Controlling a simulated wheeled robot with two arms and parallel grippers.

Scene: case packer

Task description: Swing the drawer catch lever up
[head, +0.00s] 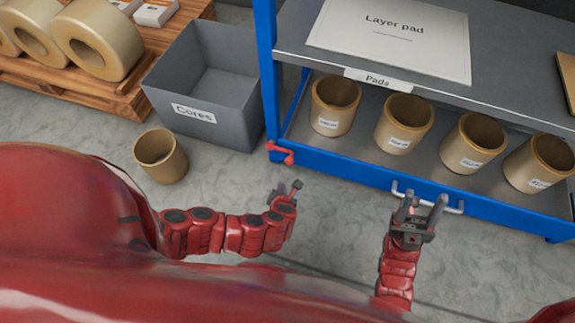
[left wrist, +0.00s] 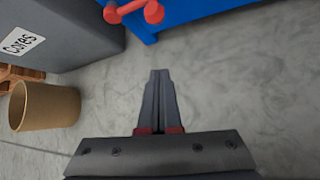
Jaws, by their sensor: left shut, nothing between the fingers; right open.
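The red drawer catch lever (head: 281,151) sits at the left front corner of the blue rack, beside the drawer front. It also shows at the top of the left wrist view (left wrist: 133,10). My left gripper (head: 297,185) is shut and empty, below and slightly right of the lever in the head view, apart from it. Its closed fingers show in the left wrist view (left wrist: 159,75). The blue drawer (head: 340,176) has a pale bar handle (head: 455,208). My right gripper (head: 421,205) is open at the handle; I cannot tell whether it touches it.
The drawer holds several tan cores (head: 404,123). Above it is a grey shelf (head: 292,40) with a "Layer pad" sheet (head: 400,35). A grey "Cores" bin (head: 230,128) and a loose core (head: 160,157) stand left. A pallet (head: 120,100) bears large rolls. Floor before the rack is clear.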

